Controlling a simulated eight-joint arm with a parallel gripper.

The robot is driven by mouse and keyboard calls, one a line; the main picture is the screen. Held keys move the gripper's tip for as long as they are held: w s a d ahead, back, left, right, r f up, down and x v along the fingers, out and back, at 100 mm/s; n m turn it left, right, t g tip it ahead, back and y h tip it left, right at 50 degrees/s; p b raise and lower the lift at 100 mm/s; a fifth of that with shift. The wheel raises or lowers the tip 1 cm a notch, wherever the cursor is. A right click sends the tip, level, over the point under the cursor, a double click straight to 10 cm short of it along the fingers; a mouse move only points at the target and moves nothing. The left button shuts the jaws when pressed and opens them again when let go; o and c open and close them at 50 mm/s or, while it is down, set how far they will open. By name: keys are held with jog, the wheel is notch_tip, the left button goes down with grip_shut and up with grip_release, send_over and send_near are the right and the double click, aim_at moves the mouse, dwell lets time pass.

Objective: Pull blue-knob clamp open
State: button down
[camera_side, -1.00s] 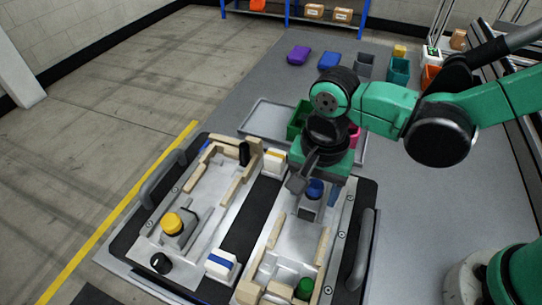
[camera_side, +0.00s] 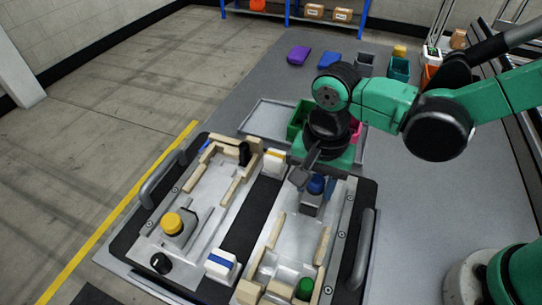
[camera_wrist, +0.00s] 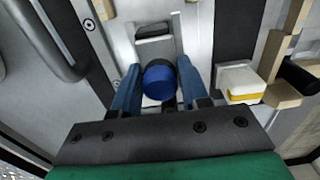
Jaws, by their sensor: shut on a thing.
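The blue-knob clamp has a round blue knob (camera_wrist: 160,82) on a grey block, on the right half of the pallet. My gripper (camera_wrist: 158,92) has its two blue fingers on either side of the knob in the wrist view, shut on it. In the side view the blue knob (camera_side: 316,184) is just below my gripper (camera_side: 314,182), partly hidden by it. The grey clamp body (camera_side: 311,204) stands in front of the knob.
Other clamps carry a yellow knob (camera_side: 172,222), a green knob (camera_side: 305,288) and a black knob (camera_side: 161,263). Wooden bars (camera_side: 323,246) and a white block with a yellow stripe (camera_wrist: 240,85) are nearby. A grey handle (camera_side: 362,250) rises at the pallet's right edge.

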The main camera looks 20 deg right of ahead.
jog(key=shift+w+d, duration=0.65)
jog(key=shift+w, duration=0.05)
jog(key=c, duration=0.6)
grip_release()
notch_tip(320, 180, up, 8)
dwell(0.3)
dwell(0.5)
